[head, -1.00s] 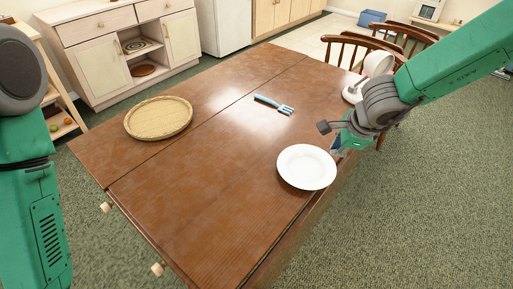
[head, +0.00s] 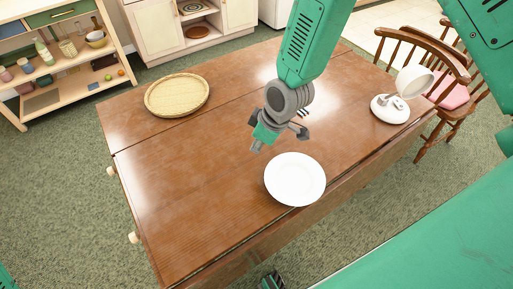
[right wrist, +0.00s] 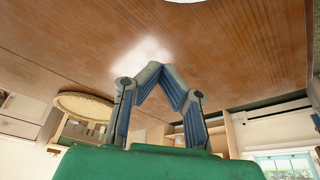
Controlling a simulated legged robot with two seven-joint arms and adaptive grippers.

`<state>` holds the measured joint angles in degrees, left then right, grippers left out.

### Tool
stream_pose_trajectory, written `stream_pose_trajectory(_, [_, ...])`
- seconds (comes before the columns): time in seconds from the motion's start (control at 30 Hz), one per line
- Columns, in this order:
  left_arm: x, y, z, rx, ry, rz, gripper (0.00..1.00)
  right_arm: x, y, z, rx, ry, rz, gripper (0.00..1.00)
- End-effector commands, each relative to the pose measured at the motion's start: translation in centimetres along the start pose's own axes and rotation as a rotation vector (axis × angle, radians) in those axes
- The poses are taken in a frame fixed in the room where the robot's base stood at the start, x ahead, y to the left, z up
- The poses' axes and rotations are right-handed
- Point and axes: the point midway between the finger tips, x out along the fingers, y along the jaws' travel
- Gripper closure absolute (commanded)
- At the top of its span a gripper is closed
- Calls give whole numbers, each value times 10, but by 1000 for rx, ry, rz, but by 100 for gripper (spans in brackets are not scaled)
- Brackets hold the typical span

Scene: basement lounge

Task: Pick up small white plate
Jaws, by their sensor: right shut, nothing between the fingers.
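The small white plate (head: 295,179) lies flat near the table's front edge, to the right of and nearer than my right gripper. Its edge shows at the top of the right wrist view (right wrist: 187,3). My right gripper (head: 256,146) is over the table, left of and behind the plate and apart from it. In the right wrist view its two fingers (right wrist: 160,76) meet at the tips with nothing between them.
The brown wooden table (head: 200,200) is mostly bare. A round woven tray (head: 177,95) lies at the back left. A white lamp-like object (head: 390,108) stands at the right end, beside wooden chairs (head: 447,85). Shelves (head: 65,70) stand at the back left.

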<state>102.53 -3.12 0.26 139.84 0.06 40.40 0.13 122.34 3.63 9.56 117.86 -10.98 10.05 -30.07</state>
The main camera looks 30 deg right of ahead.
Motion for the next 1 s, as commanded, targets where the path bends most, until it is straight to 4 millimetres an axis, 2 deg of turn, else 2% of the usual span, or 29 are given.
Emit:
stream_pose_trajectory(0.43, [3, 0, 0, 0, 0, 0, 63, 93, 5, 6, 12, 8, -8, 100])
stream_pose_trajectory(0.5, [-2, 0, 0, 1, -1, 0, 63, 82, 5, 18, 14, 6, -6, 100])
stream_pose_trajectory(0.63, [-6, 0, 0, 1, 0, 0, 63, 77, 3, 32, 12, 6, -4, 100])
stream_pose_trajectory(1.0, [-7, 0, 0, 0, 0, 0, 63, 75, 4, 42, 10, 8, -5, 100])
